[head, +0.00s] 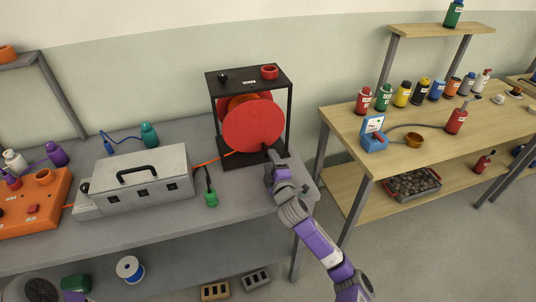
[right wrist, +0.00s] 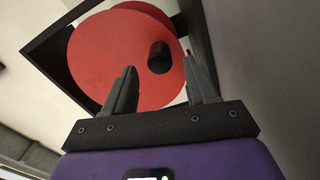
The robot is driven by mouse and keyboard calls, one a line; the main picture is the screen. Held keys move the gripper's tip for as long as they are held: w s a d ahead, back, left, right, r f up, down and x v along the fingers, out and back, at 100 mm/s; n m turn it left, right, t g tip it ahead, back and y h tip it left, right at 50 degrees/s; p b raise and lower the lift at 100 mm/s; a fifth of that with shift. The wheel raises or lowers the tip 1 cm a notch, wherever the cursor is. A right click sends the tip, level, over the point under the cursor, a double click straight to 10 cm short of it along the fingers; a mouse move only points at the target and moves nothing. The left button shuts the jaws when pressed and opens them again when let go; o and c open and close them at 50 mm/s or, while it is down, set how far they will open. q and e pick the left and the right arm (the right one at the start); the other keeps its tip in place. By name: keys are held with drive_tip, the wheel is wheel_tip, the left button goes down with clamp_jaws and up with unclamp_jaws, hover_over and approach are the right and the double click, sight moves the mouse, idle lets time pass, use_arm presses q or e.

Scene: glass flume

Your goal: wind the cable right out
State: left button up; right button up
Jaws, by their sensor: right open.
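The cable reel has a red disc (head: 253,126) and stands in a black open frame (head: 290,117) on the grey bench. An orange cable (head: 213,159) runs from the reel leftward to the grey box. In the right wrist view the red disc (right wrist: 105,58) carries a dark round knob (right wrist: 158,57) off its centre. My right gripper (head: 268,152) is at the lower right of the reel; it also shows in the right wrist view (right wrist: 160,75). Its fingers are apart, with the knob showing between and beyond their tips. Contact with the knob cannot be told. My left gripper is out of view.
A grey box (head: 145,180) with a black handle and an orange unit (head: 35,205) stand left of the reel. A wooden table (head: 455,150) with bottles stands right, across a gap.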

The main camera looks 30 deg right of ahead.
drive_tip(key=shift+s+a, duration=0.15)
drive_tip(key=shift+s, duration=0.5)
